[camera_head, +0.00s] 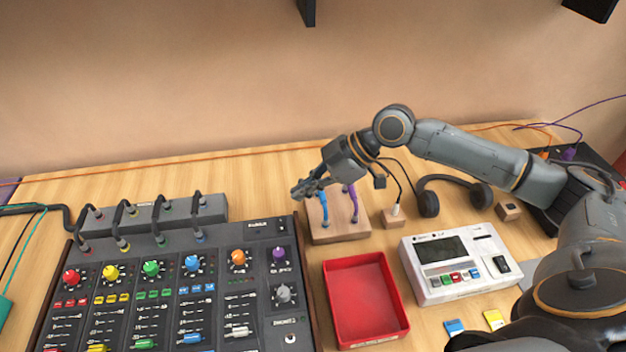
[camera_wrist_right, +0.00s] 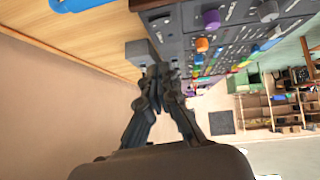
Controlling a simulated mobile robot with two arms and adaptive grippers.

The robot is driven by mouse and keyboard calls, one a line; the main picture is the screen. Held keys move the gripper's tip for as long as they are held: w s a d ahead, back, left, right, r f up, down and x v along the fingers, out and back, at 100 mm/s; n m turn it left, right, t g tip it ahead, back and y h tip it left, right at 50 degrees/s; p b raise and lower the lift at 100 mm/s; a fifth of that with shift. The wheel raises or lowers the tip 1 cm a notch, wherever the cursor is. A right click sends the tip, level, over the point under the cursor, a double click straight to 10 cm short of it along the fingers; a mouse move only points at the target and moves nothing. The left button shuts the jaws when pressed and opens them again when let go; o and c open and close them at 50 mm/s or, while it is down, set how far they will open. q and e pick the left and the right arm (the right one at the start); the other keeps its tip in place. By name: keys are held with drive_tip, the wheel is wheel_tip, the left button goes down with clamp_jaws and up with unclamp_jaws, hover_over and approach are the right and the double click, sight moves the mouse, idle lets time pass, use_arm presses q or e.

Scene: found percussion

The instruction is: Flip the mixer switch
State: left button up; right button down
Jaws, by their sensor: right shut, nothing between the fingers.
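The mixer (camera_head: 215,318) is a dark console with coloured knobs and sliders at the lower left of the head view. Its top right corner carries a small label and what looks like a small dark switch (camera_head: 281,224); its position is too small to tell. My right gripper (camera_head: 300,191) is shut and empty, above and behind that corner. In the right wrist view the closed fingertips (camera_wrist_right: 155,76) point toward the edge of the mixer (camera_wrist_right: 195,30). I cannot tell whether they touch anything. My left gripper is not in view.
A wooden block (camera_head: 340,232) with blue and purple pegs stands right of the mixer, close under my right gripper. A red tray (camera_head: 366,300), a white device (camera_head: 458,265) and headphones (camera_head: 455,187) lie further right. A grey box with cables (camera_head: 150,217) stands behind the mixer.

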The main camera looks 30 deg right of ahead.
sight(278, 220)
drive_tip(key=x, duration=0.5)
drive_tip(key=shift+w+a+f+p, duration=0.15)
drive_tip(key=shift+f+p, duration=0.1)
drive_tip(key=shift+p, duration=0.15)
wheel_tip(278, 220, down, 2)
drive_tip(key=shift+f, duration=0.1)
drive_tip(key=shift+w+d+f, duration=0.1)
drive_tip(key=shift+d+f, duration=0.1)
drive_tip(key=shift+f, duration=0.45)
drive_tip(key=shift+f, duration=0.3)
